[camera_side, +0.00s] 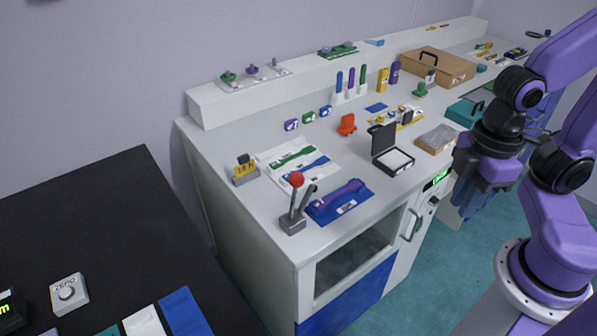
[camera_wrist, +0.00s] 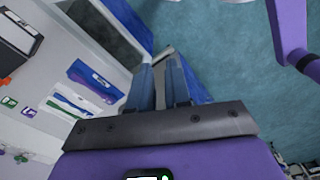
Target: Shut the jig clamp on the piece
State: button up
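A purple dumbbell-shaped piece (camera_side: 341,197) lies on a blue plate (camera_side: 326,215) near the front edge of the white bench. Just left of it stands a small grey base (camera_side: 293,224) with a dark lever and a grey arm under a red ball knob (camera_side: 297,180); which part is the clamp I cannot tell for sure. The lever stands tilted up, apart from the piece. The piece also shows in the wrist view (camera_wrist: 92,77). My gripper (camera_side: 478,206) hangs in front of the bench, well right of these. In the wrist view its fingers (camera_wrist: 160,84) are apart, with nothing held.
On the bench are a white sheet with green and blue strips (camera_side: 287,150), a yellow-labelled block (camera_side: 245,170), an open black box (camera_side: 392,160) and an orange-red part (camera_side: 347,124). A cabinet door handle (camera_side: 411,225) juts from the front. Open floor lies below my gripper.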

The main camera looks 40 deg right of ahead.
jog(key=shift+w+a+r, duration=0.1)
jog(key=shift+w+a, duration=0.1)
jog(key=shift+w, duration=0.05)
grip_shut()
jog(key=w+a+r+m+y, duration=0.1)
jog(key=w+a+r+m, duration=0.1)
jog(key=w+m, duration=0.5)
jog(key=w+a+r+m+y, duration=0.1)
jog(key=w+r+m, duration=0.2)
jog(key=w, duration=1.5)
jog(key=m, duration=0.4)
jog(key=shift+a+r+t+y, duration=0.15)
jog(key=shift+a+t+y, duration=0.15)
jog(key=shift+a+y, duration=0.1)
jog(key=w+a+f, duration=0.1)
jog(key=a+f, duration=0.5)
jog(key=f, duration=0.4)
jog(key=shift+w+a+f, duration=0.15)
jog(key=shift+a+f, duration=0.05)
jog(key=shift+a, duration=0.2)
jog(key=shift+a, duration=0.15)
